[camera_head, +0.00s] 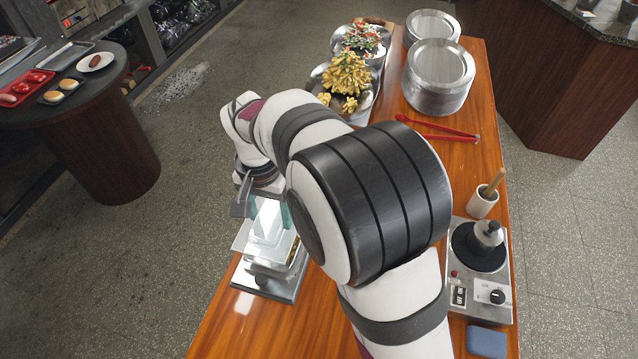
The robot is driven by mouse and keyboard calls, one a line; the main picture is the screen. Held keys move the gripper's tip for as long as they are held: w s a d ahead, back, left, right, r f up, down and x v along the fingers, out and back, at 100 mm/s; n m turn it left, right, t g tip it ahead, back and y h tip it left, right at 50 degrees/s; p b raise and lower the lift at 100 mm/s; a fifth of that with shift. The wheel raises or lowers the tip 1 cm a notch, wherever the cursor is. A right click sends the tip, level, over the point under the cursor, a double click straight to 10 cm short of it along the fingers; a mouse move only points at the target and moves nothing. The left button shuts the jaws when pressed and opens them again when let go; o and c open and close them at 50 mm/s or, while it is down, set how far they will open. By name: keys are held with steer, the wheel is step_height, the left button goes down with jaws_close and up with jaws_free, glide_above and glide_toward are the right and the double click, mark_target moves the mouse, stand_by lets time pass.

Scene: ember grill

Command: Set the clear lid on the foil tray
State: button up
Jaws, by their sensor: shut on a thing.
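My gripper (268,212) is at the left edge of the wooden table, pointing down, with its teal fingertips closed on the sides of the clear lid (267,228). The lid looks pale and see-through and catches bright light. The silvery foil tray (276,262) is directly below the lid, partly covered by it and by my arm. I cannot tell whether the lid touches the tray's rim or is a little above it.
A metal stand (280,292) is under the tray. Round metal plates (440,72) are stacked at the back, beside food bowls (345,82) and red tongs (437,130). A hot plate device (480,275) and a blue block (486,341) are at the right.

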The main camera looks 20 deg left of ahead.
steer(key=shift+s+a+f, duration=0.2)
steer(key=shift+a+f, duration=0.05)
steer(key=shift+f, duration=0.4)
step_height(320, 180, down, 3)
steer(key=shift+w+f, duration=0.1)
steer(key=shift+f, duration=0.05)
steer(key=shift+w+f, duration=0.3)
steer(key=shift+w, duration=0.2)
steer(key=shift+w+f, duration=0.25)
steer(key=shift+w, duration=0.2)
steer(key=shift+f, duration=0.75)
steer(key=o, duration=1.3)
